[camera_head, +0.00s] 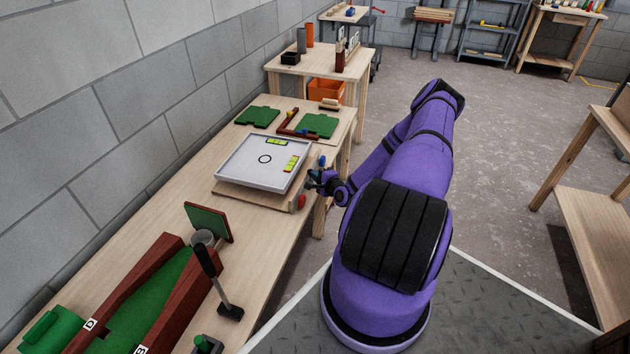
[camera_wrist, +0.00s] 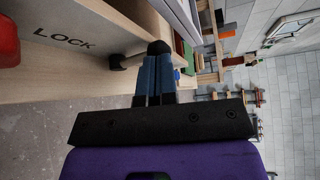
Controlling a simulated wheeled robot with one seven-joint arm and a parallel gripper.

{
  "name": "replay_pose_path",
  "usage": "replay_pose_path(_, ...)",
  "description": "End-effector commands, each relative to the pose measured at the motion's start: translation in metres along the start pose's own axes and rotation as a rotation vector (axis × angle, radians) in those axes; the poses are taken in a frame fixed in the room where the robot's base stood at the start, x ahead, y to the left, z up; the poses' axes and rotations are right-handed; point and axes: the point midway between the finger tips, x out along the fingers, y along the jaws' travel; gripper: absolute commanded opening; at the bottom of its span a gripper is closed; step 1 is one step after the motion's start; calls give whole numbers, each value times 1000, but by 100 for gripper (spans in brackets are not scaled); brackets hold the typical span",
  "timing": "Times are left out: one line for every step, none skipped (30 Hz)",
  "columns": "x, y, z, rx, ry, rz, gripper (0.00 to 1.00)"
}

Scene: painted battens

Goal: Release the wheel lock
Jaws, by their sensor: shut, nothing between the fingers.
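The word LOCK (camera_wrist: 66,38) is printed on the front face of a pale wooden base in the wrist view. A small dark-ended peg or lever (camera_wrist: 117,62) sticks out beside the word, close to my fingertips. My gripper (camera_wrist: 158,48) has blue fingers with black tips, shut together with nothing between them. The tips are at the wooden face, beside the peg; I cannot tell whether they touch it. In the head view my gripper (camera_head: 316,179) is at the right edge of the base under a white tray (camera_head: 233,172). A red knob (camera_head: 301,202) is on that base, nearer the front; it also shows in the wrist view (camera_wrist: 8,42).
Green yellow-marked levels (camera_head: 291,162) sit on the tray. Green plates (camera_head: 318,125) lie behind it. A black-handled tool (camera_head: 216,280) and a red-sided green ramp (camera_head: 140,300) stand in front. A wall (camera_head: 120,110) closes the left side; open floor (camera_head: 480,150) lies to the right.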

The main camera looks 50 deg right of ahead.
Motion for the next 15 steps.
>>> replay_pose_path(2,-4,-3,33,0,23,0)
replay_pose_path(3,-5,-4,56,0,39,0)
replay_pose_path(4,-6,-6,88,1,61,0)
replay_pose_path(5,-7,-8,111,1,77,0)
replay_pose_path(6,-8,-10,134,2,94,0)
replay_pose_path(8,-10,-12,164,2,115,0)
replay_pose_path(9,-10,-13,188,1,132,0)
replay_pose_path(10,-11,-14,211,1,148,0)
replay_pose_path(11,-11,-16,241,1,170,0)
replay_pose_path(12,-12,-18,263,1,186,0)
replay_pose_path(13,-12,-19,285,1,200,0)
replay_pose_path(15,-13,-21,313,2,219,0)
replay_pose_path(16,-13,-23,333,2,233,0)
replay_pose_path(17,-13,-24,352,1,247,0)
replay_pose_path(18,-14,-26,377,1,265,0)
